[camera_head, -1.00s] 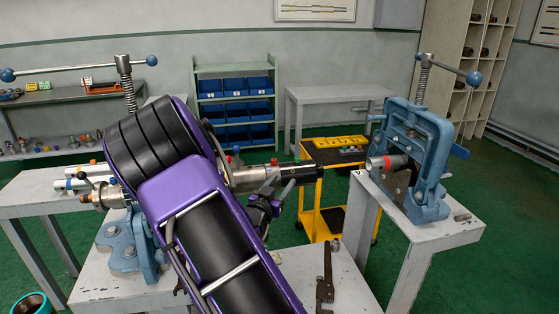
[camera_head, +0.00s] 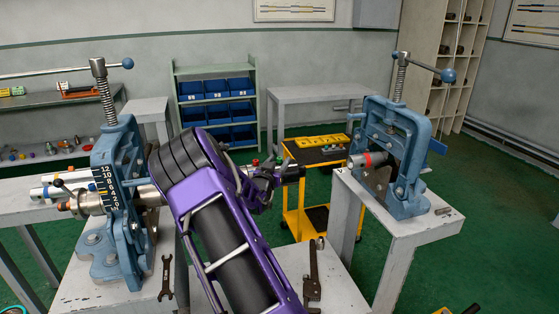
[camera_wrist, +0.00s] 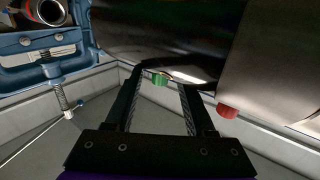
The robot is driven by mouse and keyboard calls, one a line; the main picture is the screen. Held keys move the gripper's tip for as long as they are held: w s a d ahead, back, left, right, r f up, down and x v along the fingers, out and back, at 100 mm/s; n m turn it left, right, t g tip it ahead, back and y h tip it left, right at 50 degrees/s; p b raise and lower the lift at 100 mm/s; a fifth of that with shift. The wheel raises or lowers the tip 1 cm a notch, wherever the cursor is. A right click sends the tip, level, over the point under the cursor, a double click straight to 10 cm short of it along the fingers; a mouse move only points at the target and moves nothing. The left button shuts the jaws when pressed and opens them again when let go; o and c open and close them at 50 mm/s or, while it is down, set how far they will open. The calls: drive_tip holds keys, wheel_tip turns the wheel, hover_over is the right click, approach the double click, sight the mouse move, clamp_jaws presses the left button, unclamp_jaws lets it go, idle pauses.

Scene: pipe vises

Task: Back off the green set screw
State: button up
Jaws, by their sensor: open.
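The green set screw (camera_wrist: 159,79) is a small green cap on the dark part of the pipe fitting in the wrist view. My gripper (camera_wrist: 162,84) is open, with one finger on each side of the screw; I cannot tell whether they touch it. A red set screw (camera_wrist: 227,111) sits to the right on the bright metal section. In the head view my gripper (camera_head: 266,175) is beside the dark end of the pipe (camera_head: 291,173), which runs through the left blue vise (camera_head: 122,205).
The right blue vise (camera_head: 398,150) holds a red-banded pipe (camera_head: 367,159) on its own bench. A yellow cart (camera_head: 316,215) stands behind the pipe's end. Blue bins (camera_head: 215,110) fill a rear shelf.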

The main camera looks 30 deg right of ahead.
drive_tip(key=shift+x, duration=0.8)
clamp_jaws()
